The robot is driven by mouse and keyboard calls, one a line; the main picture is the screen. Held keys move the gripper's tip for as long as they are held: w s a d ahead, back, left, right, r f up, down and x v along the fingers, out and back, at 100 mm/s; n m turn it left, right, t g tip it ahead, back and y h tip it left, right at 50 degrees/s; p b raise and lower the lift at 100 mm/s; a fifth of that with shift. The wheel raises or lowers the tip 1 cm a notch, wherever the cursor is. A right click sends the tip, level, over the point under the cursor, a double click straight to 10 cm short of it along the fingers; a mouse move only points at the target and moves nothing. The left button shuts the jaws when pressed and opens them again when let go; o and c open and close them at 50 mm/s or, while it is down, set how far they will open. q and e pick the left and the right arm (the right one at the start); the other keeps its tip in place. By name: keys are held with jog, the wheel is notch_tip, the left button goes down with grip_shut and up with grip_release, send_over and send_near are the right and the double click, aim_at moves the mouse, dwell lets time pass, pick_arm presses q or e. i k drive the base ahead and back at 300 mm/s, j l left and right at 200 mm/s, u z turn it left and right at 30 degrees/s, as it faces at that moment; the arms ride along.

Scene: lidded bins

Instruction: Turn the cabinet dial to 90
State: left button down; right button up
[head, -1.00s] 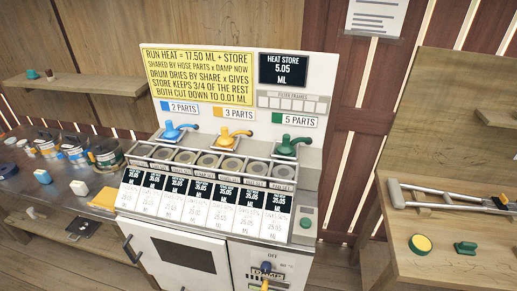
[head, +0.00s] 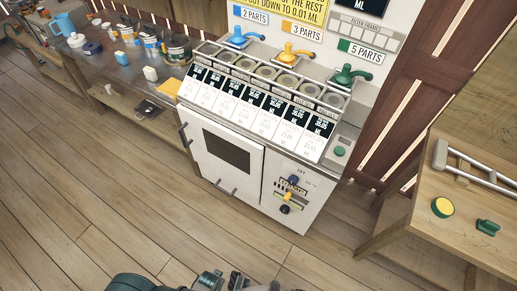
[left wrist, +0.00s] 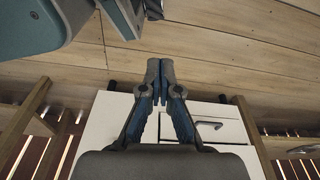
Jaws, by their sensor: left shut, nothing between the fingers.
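The white cabinet (head: 285,212) stands in the middle of the head view. Its lower right front panel carries a blue knob (head: 293,181) under an "OFF" label, a yellow knob (head: 288,195) below it and a black knob (head: 285,209) lowest. The dial's scale marks are too small to read. My left gripper (left wrist: 160,68) is shut and empty in the left wrist view, with the white cabinet front (left wrist: 110,112) behind it. No knob shows at its fingertips. Dark arm parts of mine show at the bottom of the head view, well apart from the knobs. My right gripper is not in view.
The cabinet door has a dark window (head: 226,149) and handles. A wooden side table (head: 460,222) with a yellow-topped round item (head: 442,207) stands right. A workbench (head: 110,62) with cans stands left. The plank floor (head: 130,200) before the cabinet is clear.

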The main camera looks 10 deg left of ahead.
aim_at(292, 180)
jog(key=k+l+u, duration=0.3)
jog(key=l, duration=0.3)
jog(key=k+l+u, duration=0.3)
jog(key=l, duration=0.2)
jog(key=k+l+u, duration=0.3)
jog(key=k+l, duration=0.1)
jog(key=l, duration=0.1)
